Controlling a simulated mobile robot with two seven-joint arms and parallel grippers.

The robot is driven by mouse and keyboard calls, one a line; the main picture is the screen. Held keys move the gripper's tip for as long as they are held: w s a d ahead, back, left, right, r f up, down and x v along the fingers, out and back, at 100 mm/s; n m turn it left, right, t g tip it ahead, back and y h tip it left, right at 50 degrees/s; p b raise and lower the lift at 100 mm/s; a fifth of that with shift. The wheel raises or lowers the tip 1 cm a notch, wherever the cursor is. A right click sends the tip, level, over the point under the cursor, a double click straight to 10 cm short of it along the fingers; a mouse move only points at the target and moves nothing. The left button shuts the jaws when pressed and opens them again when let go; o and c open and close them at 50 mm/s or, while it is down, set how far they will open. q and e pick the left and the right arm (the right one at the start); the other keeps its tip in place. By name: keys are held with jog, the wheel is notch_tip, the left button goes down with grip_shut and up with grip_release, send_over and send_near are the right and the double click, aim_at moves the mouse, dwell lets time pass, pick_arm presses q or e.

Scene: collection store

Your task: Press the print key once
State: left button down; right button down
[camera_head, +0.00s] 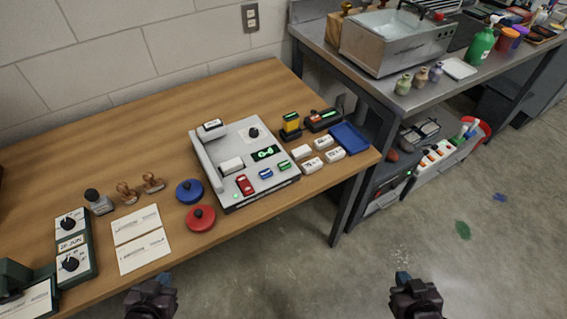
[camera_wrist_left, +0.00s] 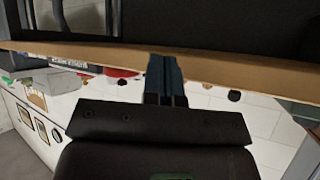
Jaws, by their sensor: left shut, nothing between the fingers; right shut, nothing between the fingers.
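A light grey machine (camera_head: 222,188) stands on the wooden table, with a knob (camera_head: 254,133), a green-lit display (camera_head: 266,153) and coloured keys along its front. These are a red key (camera_head: 245,185), a blue key (camera_head: 266,173) and a green key (camera_head: 285,166). Their lettering is too small to read, so I cannot tell which is the print key. My left gripper (camera_head: 163,279) is shut and empty, in front of the table and left of the machine; its fingers also show in the left wrist view (camera_wrist_left: 165,78). My right gripper (camera_head: 402,277) is shut and empty over the floor, right of the table.
Red (camera_head: 201,222) and blue (camera_head: 187,198) knobbed discs sit left of the machine. Cards (camera_head: 137,225), stamps (camera_head: 127,193) and a two-knob box (camera_head: 90,255) lie further left. White blocks (camera_head: 334,155) and a blue tray (camera_head: 350,138) are at right. A metal bench (camera_head: 372,85) stands behind right.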

jog(key=shift+s, duration=0.15)
jog(key=shift+s+f, duration=0.35)
jog(key=shift+s, duration=0.05)
jog(key=shift+w, duration=0.15)
jog(key=shift+w+r, duration=0.4)
jog(key=shift+w, duration=0.05)
jog(key=shift+s, duration=0.1)
